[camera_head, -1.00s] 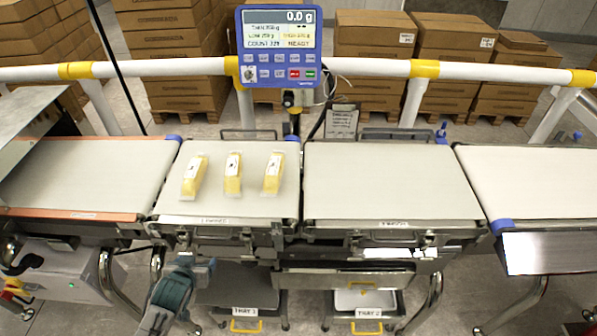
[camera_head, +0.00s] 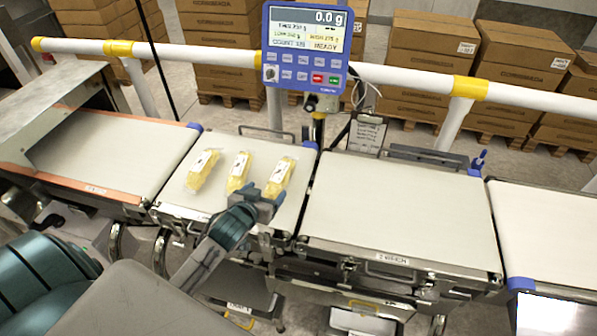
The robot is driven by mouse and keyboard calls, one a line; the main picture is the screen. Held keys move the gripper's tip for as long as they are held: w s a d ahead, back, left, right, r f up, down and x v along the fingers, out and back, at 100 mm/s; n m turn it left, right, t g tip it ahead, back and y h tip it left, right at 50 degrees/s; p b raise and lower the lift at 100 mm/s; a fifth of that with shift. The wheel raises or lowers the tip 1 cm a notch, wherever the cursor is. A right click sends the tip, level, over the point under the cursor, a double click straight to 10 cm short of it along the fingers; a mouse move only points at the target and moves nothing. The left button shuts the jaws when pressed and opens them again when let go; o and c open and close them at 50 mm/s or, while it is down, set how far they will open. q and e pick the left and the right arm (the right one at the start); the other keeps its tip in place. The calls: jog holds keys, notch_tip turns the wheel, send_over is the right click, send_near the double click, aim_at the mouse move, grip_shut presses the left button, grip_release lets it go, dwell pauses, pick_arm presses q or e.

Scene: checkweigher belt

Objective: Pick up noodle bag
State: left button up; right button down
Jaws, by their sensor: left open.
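Three yellow noodle bags with white labels lie side by side on a pale belt section: the left bag (camera_head: 203,169), the middle bag (camera_head: 238,170) and the right bag (camera_head: 281,176). My left gripper (camera_head: 264,193) is open over the front part of this belt. It is at the near end of the right bag and just right of the middle bag's near end, and hides a little of them. I cannot tell whether its fingers touch a bag. My right gripper is not in view.
An empty weighing belt (camera_head: 400,210) lies to the right, with another empty belt (camera_head: 545,230) beyond it. The infeed belt (camera_head: 115,150) on the left is clear. A blue display (camera_head: 305,50) reading 0.0 g and a white rail (camera_head: 400,77) stand behind.

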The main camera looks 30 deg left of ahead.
aim_at(276, 180)
pick_arm(q)
jog(key=x, duration=0.2)
jog(key=p+x, duration=0.1)
jog(key=x, duration=0.2)
jog(key=shift+a+r, duration=0.1)
jog(key=shift+r, duration=0.15)
jog(key=shift+w+f, duration=0.2)
jog(key=shift+w, duration=0.15)
jog(key=shift+w+f+p, duration=0.1)
jog(key=shift+w+p, duration=0.1)
jog(key=shift+p, duration=0.15)
jog(key=shift+w+a+f+p, duration=0.2)
jog(key=shift+w+p, duration=0.45)
jog(key=shift+w, duration=0.05)
jog(key=p+x, duration=0.1)
jog(key=x, duration=0.2)
jog(key=shift+s+a+f, duration=0.15)
jog(key=shift+w+f, duration=0.15)
jog(key=shift+w, duration=0.1)
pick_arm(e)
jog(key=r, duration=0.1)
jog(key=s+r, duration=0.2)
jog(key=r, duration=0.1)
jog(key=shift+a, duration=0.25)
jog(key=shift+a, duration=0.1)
